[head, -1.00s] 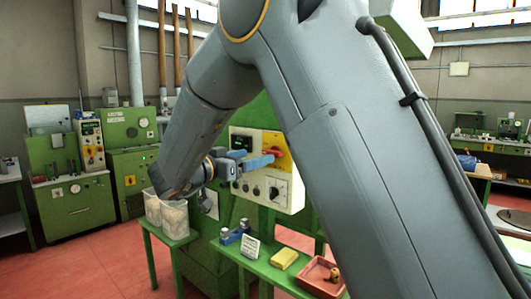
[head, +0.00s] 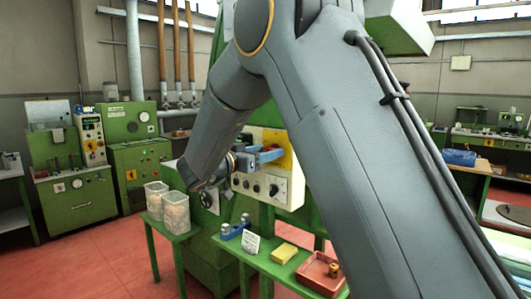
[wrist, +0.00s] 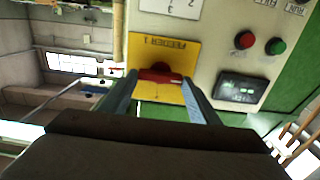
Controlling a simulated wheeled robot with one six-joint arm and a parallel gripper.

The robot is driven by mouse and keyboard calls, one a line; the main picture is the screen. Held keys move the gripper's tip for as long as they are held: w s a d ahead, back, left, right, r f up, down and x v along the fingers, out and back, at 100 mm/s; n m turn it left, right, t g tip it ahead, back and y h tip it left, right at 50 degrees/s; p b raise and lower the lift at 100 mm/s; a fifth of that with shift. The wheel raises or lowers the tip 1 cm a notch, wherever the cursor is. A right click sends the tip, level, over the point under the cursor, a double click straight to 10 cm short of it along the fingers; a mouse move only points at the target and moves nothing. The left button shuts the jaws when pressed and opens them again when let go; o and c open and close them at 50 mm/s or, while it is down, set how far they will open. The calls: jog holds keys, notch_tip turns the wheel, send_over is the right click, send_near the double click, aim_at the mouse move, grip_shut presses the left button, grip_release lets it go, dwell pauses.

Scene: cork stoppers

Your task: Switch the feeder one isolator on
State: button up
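The feeder one isolator is a red handle (wrist: 160,75) on a yellow plate (wrist: 180,50) marked FEEDER 1, upside down in the wrist view. The handle lies across the picture there. My gripper's two fingers (wrist: 160,84) stand apart, one at each end of the handle; I cannot tell whether they press on it. In the head view my gripper (head: 272,156) is at the cream control panel (head: 292,190), in front of the yellow plate (head: 283,140). The handle is hidden there behind the gripper.
The panel also carries a red button (wrist: 243,40), a green button (wrist: 275,46) and a dark display (wrist: 240,87). Below it a green bench (head: 262,265) holds a yellow block (head: 284,253) and a red tray (head: 318,273). Clear bins (head: 175,212) stand to the left.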

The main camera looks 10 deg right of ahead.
jog(key=shift+m+b, duration=0.4)
jog(key=shift+c, duration=0.2)
jog(key=m+b, duration=1.7)
jog(key=shift+s+d+f, duration=0.1)
jog(key=shift+s+f, duration=0.05)
jog(key=shift+f, duration=0.05)
jog(key=shift+b, duration=0.3)
jog(key=o, duration=1)
jog(key=shift+o, duration=0.2)
